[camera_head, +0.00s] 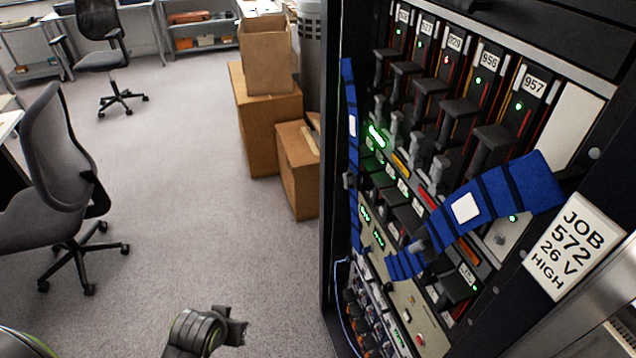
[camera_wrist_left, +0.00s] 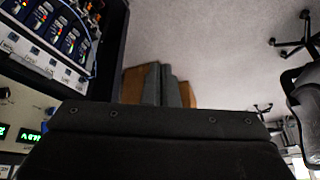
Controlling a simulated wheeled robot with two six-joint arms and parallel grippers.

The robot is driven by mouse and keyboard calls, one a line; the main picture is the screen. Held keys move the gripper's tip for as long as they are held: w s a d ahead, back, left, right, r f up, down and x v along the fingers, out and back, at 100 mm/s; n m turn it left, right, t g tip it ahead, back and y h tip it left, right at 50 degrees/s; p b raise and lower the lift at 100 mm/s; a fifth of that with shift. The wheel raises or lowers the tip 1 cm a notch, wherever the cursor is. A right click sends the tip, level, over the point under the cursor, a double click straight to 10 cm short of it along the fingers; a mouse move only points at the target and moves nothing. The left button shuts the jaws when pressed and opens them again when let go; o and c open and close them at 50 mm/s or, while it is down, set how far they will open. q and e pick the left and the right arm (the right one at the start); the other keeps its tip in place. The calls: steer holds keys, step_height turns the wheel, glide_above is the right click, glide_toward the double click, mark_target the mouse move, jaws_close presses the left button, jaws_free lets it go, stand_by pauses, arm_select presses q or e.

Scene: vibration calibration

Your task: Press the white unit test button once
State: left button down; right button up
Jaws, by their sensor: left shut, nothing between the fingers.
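A cream-white unit (camera_head: 402,292) sits low in the rack in the head view, with small green displays and a red round button (camera_head: 419,339) near its lower end. I cannot tell from its marking whether this is the test button. A pale panel with green displays (camera_wrist_left: 28,136) also shows at the left of the left wrist view. My left gripper (camera_head: 238,326) is low in the head view, left of the rack and apart from it. Its fingers (camera_wrist_left: 172,92) are shut and empty in the left wrist view. My right gripper is not in view.
The black rack (camera_head: 331,200) holds numbered modules with dark handles. A blue strap (camera_head: 490,196) crosses its front, and a JOB 572 sign (camera_head: 573,246) is at right. Cardboard boxes (camera_head: 266,110) stand left of the rack. Chairs (camera_head: 60,170) are farther left. Open carpet lies between.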

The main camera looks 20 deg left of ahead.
arm_select(q)
steer(key=w+d+r+n+t+h, duration=0.1)
steer(key=w+d+r+n+t, duration=0.25)
steer(key=w+r, duration=0.8)
steer(key=w+d+r+n+t+h, duration=0.1)
steer(key=w+d+r+n+t, duration=0.3)
steer(key=r, duration=1.4)
steer(key=w+d+r+n+t+h, duration=0.15)
steer(key=w+d+r+t, duration=0.4)
steer(key=r, duration=0.95)
steer(key=d+r+n+t+h, duration=0.1)
steer(key=d+r, duration=0.2)
steer(key=r, duration=0.6)
steer(key=d+r+n+t+h, duration=0.1)
steer(key=d+r+n, duration=0.15)
steer(key=r, duration=0.65)
steer(key=s+d+r+t+h, duration=0.1)
steer(key=s+d+r+h, duration=0.1)
steer(key=r, duration=0.6)
steer(key=s+d+r+t+h, duration=0.2)
steer(key=s+d+r, duration=0.3)
steer(key=s+r, duration=0.2)
step_height(320, 180, up, 2)
steer(key=shift+s+r+n+p, duration=0.1)
steer(key=shift+s+n+p, duration=0.05)
steer(key=shift+n+p, duration=0.3)
steer(key=shift+d+h, duration=0.1)
steer(key=shift+h, duration=0.15)
